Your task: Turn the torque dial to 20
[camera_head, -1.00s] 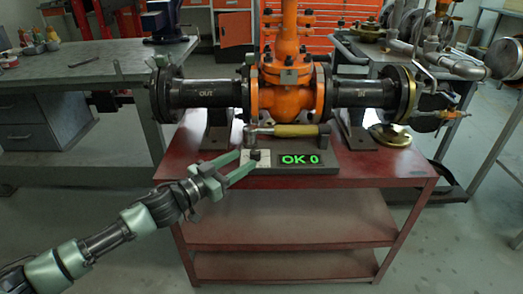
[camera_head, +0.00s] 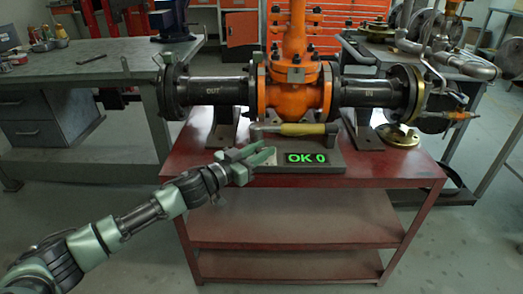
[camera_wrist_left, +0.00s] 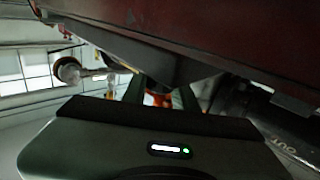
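The torque device (camera_head: 335,167) is a dark box on the front of the red cart, and its green display (camera_head: 307,158) reads "OK 0". A pale plate is at its left end; the dial there is hidden behind my left gripper. My left gripper (camera_head: 268,152) is at the left end of the box, its fingers seen nearly edge-on. In the left wrist view the two green fingers (camera_wrist_left: 160,96) stand apart, with orange showing between them. I cannot tell whether they touch the dial. My right gripper is not in view.
The orange gate valve (camera_head: 295,90) with black pipe flanges stands behind the box on the red cart (camera_head: 390,172). A yellow-handled tool (camera_head: 303,129) lies just behind the display. A brass flange (camera_head: 398,136) lies at right. A grey workbench (camera_head: 90,65) is at left.

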